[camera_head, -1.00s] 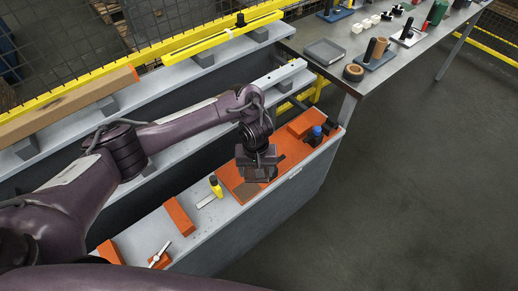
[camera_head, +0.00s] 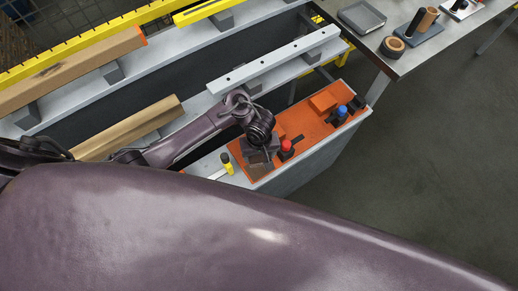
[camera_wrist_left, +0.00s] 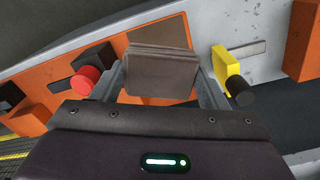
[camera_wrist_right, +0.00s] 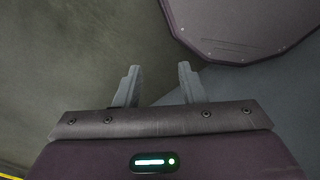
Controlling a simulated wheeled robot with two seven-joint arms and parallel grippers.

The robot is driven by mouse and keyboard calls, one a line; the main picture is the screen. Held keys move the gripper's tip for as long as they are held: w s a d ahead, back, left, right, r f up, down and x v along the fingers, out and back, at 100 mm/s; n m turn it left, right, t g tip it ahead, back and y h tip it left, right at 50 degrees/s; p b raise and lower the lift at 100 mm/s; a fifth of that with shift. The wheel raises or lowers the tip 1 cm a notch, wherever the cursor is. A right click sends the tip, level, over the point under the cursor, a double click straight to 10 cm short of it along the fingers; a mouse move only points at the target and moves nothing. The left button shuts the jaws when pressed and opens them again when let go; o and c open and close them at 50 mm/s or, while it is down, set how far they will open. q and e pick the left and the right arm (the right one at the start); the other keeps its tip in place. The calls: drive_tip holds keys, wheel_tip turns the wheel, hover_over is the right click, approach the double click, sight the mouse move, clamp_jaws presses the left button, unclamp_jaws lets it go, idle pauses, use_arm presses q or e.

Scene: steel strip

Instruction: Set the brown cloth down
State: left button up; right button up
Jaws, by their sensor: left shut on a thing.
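My left gripper (camera_head: 260,158) is low over the orange mat (camera_head: 312,130) on the grey strip. In the left wrist view its fingers are shut on a folded brown cloth (camera_wrist_left: 160,72), layered and block-like. A flat brown patch (camera_wrist_left: 158,32) shows just beyond the cloth over the orange mat; I cannot tell whether the cloth touches it. In the head view the cloth is mostly hidden by the gripper. My right gripper (camera_wrist_right: 157,85) is open and empty over the floor, and is out of the head view.
A red-capped tool (camera_head: 286,149) stands close beside the left gripper, and a yellow tool with a black cap (camera_head: 227,162) is on the other side. A blue-capped tool (camera_head: 341,115) and an orange block (camera_head: 322,102) are farther along. A grey table (camera_head: 395,58) holds a tray.

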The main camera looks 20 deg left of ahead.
use_arm(q)
drive_tip(key=shift+w+p, duration=0.1)
drive_tip(key=shift+p, duration=0.4)
wheel_tip(320, 180, down, 3)
drive_tip(key=shift+r+b, duration=0.15)
drive_tip(key=shift+b, duration=0.7)
drive_tip(key=shift+f, duration=0.35)
drive_tip(key=shift+f+b, duration=0.75)
drive_tip(key=shift+f, duration=0.15)
wheel_tip(320, 180, down, 2)
drive_tip(key=shift+b, duration=0.45)
drive_tip(key=shift+f, duration=0.5)
use_arm(e)
drive_tip(key=f, duration=0.1)
drive_tip(key=s+f, duration=0.1)
drive_tip(key=f, duration=0.1)
drive_tip(key=shift+d+f, duration=0.1)
drive_tip(key=shift+f, duration=0.2)
drive_tip(key=shift+w, duration=0.25)
